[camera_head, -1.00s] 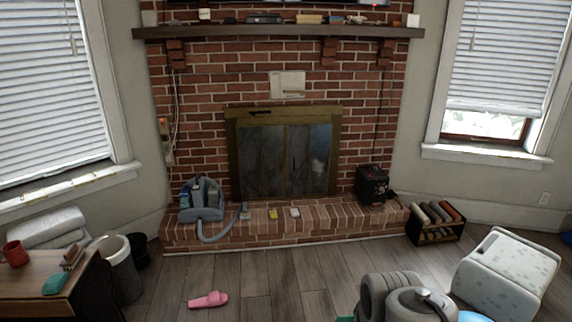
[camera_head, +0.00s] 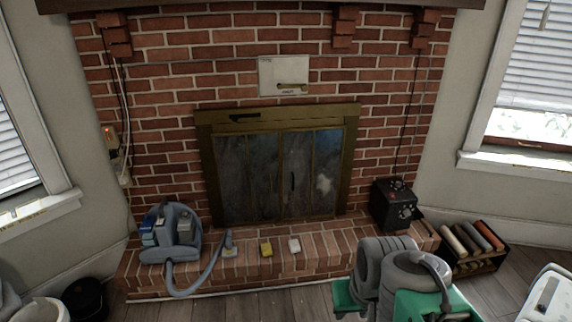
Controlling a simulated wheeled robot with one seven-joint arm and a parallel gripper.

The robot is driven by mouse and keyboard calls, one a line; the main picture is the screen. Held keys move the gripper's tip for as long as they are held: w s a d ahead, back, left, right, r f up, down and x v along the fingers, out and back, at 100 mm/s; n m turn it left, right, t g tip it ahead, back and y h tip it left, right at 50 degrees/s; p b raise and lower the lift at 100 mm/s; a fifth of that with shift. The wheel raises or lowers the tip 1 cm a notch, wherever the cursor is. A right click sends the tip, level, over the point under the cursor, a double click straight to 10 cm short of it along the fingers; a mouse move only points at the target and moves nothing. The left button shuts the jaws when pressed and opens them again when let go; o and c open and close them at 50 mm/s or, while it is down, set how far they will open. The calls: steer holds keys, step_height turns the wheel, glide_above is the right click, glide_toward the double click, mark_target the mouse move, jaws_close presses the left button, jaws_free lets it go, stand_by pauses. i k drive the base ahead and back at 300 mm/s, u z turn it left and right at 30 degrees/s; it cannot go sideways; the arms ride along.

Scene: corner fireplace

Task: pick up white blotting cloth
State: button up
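A small white item (camera_head: 294,245), which looks like the folded white blotting cloth, lies on the brick hearth (camera_head: 330,258) in front of the fireplace doors. A yellow item (camera_head: 266,248) lies just left of it, apart from it. Grey and green links of my arm show at the lower right, to the right of the white item and nearer to me. I cannot make out my gripper's fingers in this view.
A grey vacuum-like device (camera_head: 172,232) with a hose stands on the left of the hearth. A black box (camera_head: 396,205) stands at its right end. A rack of rolls (camera_head: 472,246) is on the floor at right. Floor before the hearth is clear at centre.

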mark_target(294, 244)
steer(key=i, duration=2.1)
steer(key=u, duration=2.8)
